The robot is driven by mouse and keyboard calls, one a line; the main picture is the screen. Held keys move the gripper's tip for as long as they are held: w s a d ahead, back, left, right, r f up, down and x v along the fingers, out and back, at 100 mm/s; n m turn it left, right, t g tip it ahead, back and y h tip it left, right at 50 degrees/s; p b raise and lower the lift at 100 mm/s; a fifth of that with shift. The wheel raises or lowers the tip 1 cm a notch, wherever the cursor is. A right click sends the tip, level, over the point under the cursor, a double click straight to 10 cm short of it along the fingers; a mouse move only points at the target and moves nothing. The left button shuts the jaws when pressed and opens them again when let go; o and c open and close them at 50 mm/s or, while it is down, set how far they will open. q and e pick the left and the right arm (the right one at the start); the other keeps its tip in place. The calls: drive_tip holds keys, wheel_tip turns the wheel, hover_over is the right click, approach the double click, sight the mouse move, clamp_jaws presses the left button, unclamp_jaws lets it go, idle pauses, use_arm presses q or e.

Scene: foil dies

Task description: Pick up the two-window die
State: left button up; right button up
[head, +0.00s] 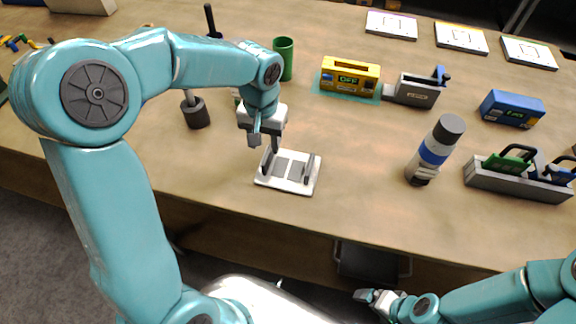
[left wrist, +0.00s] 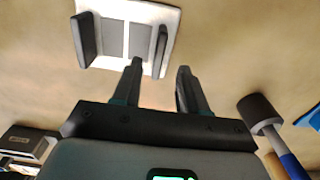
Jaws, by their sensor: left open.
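A white plate with two grey window-like panels and a dark upright grip on each side, which looks like the two-window die (head: 273,183), lies flat near the table's front edge. It also shows at the top of the left wrist view (left wrist: 112,9). My left gripper (head: 264,145) is open and empty, just above and behind the plate in the head view. In the left wrist view its fingertips (left wrist: 160,68) point toward the plate's right grip; I cannot tell whether they touch it. My right gripper (head: 376,297) is low at the bottom, off the table; its jaw opening is unclear.
A blue-banded bottle (head: 434,152) and a grey rack (head: 504,181) with green and blue handled things stand to the right. A yellow device (head: 350,76), green cup (head: 284,58) and blue box (head: 512,108) are farther back. A dark cylinder (head: 196,113) stands left.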

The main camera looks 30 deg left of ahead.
sight(267, 154)
use_arm(q)
drive_tip(key=shift+d+f, duration=0.15)
drive_tip(key=shift+f, duration=0.5)
drive_tip(key=f, duration=0.4)
drive_tip(key=shift+a+p, duration=0.2)
drive_tip(key=shift+p, duration=0.15)
drive_tip(key=shift+w+d+f, duration=0.1)
drive_tip(key=shift+d+f, duration=0.05)
drive_tip(key=shift+f, duration=0.05)
clamp_jaws()
